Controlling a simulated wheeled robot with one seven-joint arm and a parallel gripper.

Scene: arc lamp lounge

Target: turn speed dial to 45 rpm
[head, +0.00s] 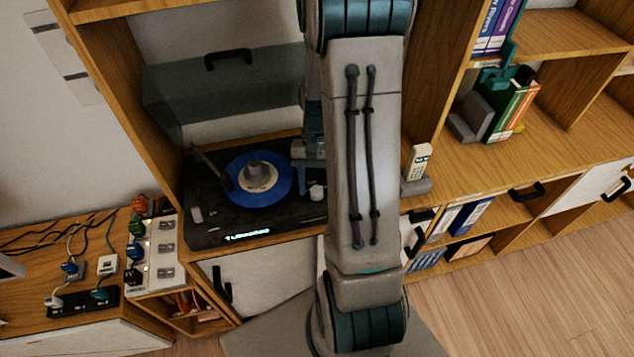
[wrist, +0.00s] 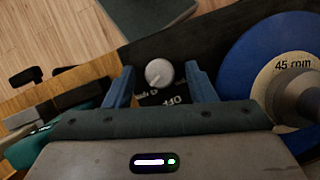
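The speed dial (wrist: 160,73) is a round, light grey knob on the black turntable deck. In the wrist view it sits between the two blue fingers of my gripper (wrist: 160,69), with a gap on both sides. The gripper is open. A dark line on the knob points toward its lower left. White print beside it is partly hidden; "110" is readable. In the head view the knob (head: 317,192) shows at the right of the turntable (head: 215,232), beside my gripper (head: 304,182). My arm hides the deck's right end.
A blue record (head: 240,186) with a "45 rpm" label (wrist: 292,67) lies on the platter. The tonearm (head: 211,167) is at its left. The clear lid (head: 225,85) stands raised behind. Shelf walls enclose the turntable; a cordless phone (head: 418,165) stands right of my arm.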

